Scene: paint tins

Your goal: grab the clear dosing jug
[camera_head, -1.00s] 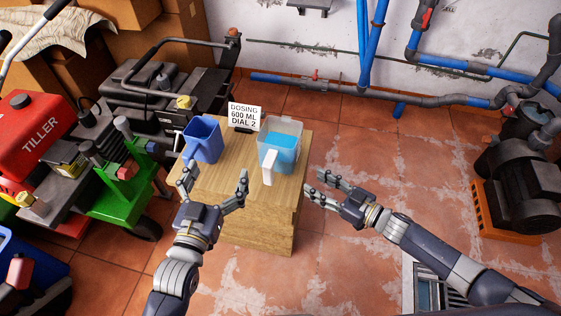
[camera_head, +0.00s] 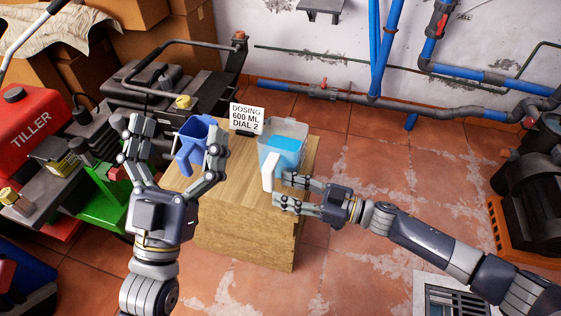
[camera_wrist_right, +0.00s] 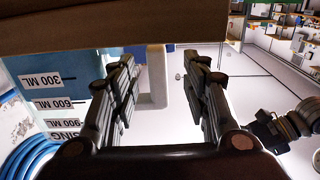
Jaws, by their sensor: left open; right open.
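The clear dosing jug (camera_head: 287,143) holds blue liquid and stands upright on the wooden stand, its white handle (camera_head: 268,172) toward me. My right gripper (camera_head: 281,189) is open, its fingertips close to the handle's right side. In the right wrist view, the jug's wall (camera_wrist_right: 28,78) with upside-down volume marks lies left of the fingers, and the pale handle (camera_wrist_right: 155,80) shows between the open fingers (camera_wrist_right: 160,65). I cannot tell whether they touch it. My left gripper (camera_head: 174,140) is open and raised, in front of a blue jug (camera_head: 194,130), partly hiding it.
The wooden stand (camera_head: 243,235) also bears a white sign (camera_head: 246,118) reading "DOSING 600 ML DIAL 2". A red tiller (camera_head: 30,130) and a green machine (camera_head: 105,200) stand at left. A dark pump (camera_head: 530,190) is at right.

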